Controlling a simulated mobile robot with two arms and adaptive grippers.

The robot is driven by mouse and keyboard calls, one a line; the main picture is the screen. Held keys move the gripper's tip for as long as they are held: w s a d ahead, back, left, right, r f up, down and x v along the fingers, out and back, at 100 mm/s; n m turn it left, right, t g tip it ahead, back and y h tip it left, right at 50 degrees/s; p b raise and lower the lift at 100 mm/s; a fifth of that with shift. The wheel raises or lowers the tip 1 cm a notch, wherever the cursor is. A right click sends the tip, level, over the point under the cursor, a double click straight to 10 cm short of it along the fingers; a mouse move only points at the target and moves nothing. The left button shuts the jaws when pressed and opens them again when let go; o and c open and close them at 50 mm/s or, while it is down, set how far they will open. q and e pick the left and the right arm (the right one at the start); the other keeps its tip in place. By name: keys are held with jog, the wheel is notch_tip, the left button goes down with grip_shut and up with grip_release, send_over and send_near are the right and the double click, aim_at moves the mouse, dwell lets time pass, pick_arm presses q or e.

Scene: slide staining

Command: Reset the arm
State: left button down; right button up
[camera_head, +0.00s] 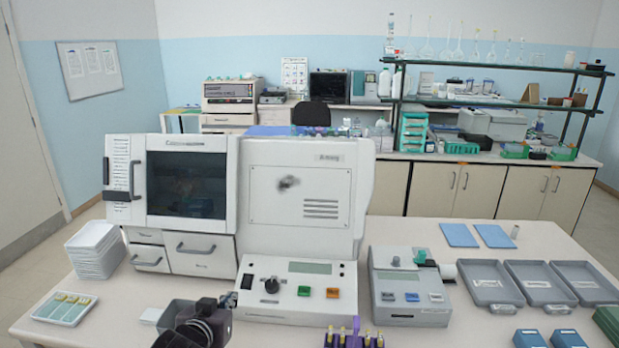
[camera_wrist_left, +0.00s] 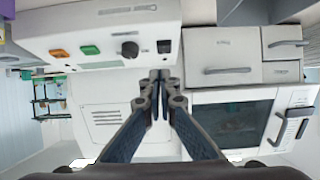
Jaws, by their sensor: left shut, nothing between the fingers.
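My left gripper (camera_head: 222,305) shows as a dark shape at the bottom of the head view, in front of the large white staining machine (camera_head: 262,190). In the left wrist view the two fingers of the left gripper (camera_wrist_left: 159,76) meet at their tips, shut and empty. That view is upside down and shows the machine's panel with orange and green buttons, its drawers and its dark window. The fingers appear apart from the machine. My right gripper is in neither view.
A stack of white trays (camera_head: 96,249) and a slide tray (camera_head: 65,308) are at the left. A grey device (camera_head: 408,287), grey trays (camera_head: 487,284) and blue mats (camera_head: 459,235) are at the right. A purple rack (camera_head: 352,335) stands at the front edge.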

pick_arm(q)
jog(key=s+d+f+g, duration=0.1)
jog(key=s+f+g, duration=0.3)
jog(key=s, duration=0.9)
jog(key=s+f+m+g, duration=0.15)
jog(key=s+f, duration=0.45)
jog(key=s, duration=0.6)
jog(key=s+d+f+g, duration=0.1)
jog(key=s+f+g, duration=0.35)
jog(key=s, duration=0.85)
notch_tip(320, 180, down, 35)
jog(key=s+b, duration=0.2)
jog(key=b, duration=0.5)
jog(key=s+a+f+g+b, duration=0.2)
jog(key=s+a+f+b, duration=0.1)
jog(key=s+f, duration=1.3)
notch_tip(320, 180, down, 4)
jog(key=shift+s+r+b, duration=0.1)
jog(key=shift+s+b, duration=0.25)
jog(key=shift+b, duration=0.45)
